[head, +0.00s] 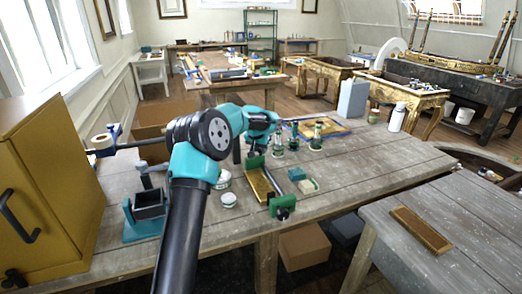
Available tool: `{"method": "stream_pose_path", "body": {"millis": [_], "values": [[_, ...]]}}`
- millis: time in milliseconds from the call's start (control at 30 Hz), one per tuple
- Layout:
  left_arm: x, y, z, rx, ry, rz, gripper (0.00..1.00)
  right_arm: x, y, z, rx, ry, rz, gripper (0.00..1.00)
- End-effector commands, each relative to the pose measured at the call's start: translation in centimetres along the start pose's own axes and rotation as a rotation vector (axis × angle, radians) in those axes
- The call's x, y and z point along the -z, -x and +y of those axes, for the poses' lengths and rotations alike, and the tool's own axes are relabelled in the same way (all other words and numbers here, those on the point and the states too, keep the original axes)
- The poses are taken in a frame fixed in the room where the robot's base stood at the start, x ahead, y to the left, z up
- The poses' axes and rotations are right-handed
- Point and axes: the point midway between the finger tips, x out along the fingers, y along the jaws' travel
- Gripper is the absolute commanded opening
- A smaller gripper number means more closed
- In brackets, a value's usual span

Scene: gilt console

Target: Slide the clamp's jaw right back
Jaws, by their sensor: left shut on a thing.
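The clamp lies on the near part of the grey wooden workbench, with a long bar (269,181) between two green jaws. One jaw (283,207) is at the bench's front edge and the other (255,162) is at the far end of the bar. A gilt strip (259,188) lies beside the bar between them. My left gripper (254,150) reaches down over the far jaw and is shut on it; its fingertips are small and partly hidden. My right gripper is not in view.
White-lidded tins (228,199) sit left. The bench's right side is mostly clear.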

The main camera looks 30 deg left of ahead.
Motion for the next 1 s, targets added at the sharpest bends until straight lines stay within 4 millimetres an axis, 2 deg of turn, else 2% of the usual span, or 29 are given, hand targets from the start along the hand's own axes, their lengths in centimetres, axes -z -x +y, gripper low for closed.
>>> {"method": "stream_pose_path", "body": {"millis": [267, 300, 533, 833, 1000], "values": [[0.3, 0.0, -0.4, 0.004, -0.001, 0.009, 0.00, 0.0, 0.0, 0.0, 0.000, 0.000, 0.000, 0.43], [0.3, 0.0, -0.4, 0.004, 0.000, 0.010, 0.34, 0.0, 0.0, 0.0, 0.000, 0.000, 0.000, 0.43], [0.2, 0.0, -0.3, 0.003, 0.000, 0.007, 0.56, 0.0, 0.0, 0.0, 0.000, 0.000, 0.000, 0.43], [0.2, 0.1, -0.3, 0.003, -0.001, 0.005, 0.57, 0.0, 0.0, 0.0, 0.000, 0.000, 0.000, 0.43], [0.2, 1.3, -0.2, 0.003, -0.001, 0.005, 0.57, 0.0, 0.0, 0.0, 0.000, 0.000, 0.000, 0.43]]}}
